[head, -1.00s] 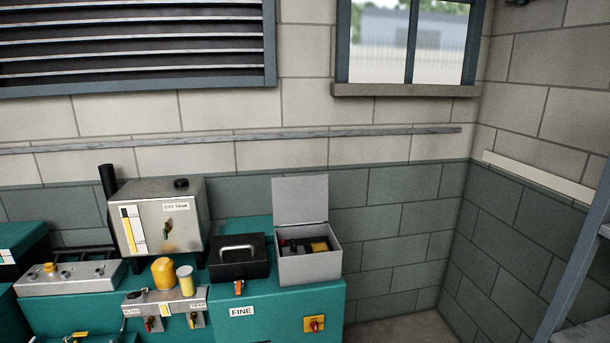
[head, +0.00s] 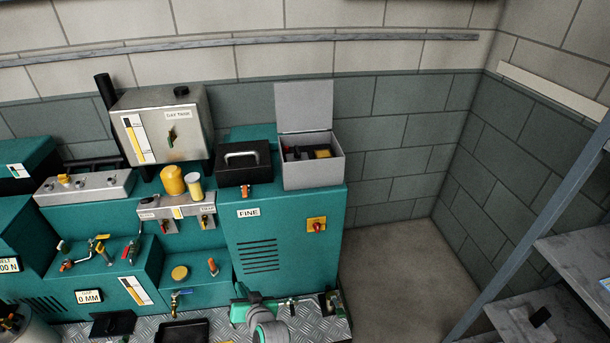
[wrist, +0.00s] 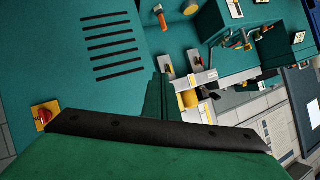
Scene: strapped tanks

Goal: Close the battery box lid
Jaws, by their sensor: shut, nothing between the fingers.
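The battery box (head: 314,174) is a light grey open-topped box on top of the teal cabinet, at its right end. Its flat grey lid (head: 304,106) stands upright at the back edge, so the box is open. Dark parts and a yellow block show inside. My gripper (wrist: 165,98) is shut and empty in the wrist view, facing the teal cabinet front. The box and lid are out of the wrist view. In the head view my arm shows low at the bottom centre, well below the box.
A black case with a handle (head: 243,164) stands close left of the box. The steel day tank (head: 162,130) is further left. A red rotary switch (head: 317,225) sits on the cabinet front (head: 280,232). Grey shelving (head: 560,220) stands at the right. Floor between is clear.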

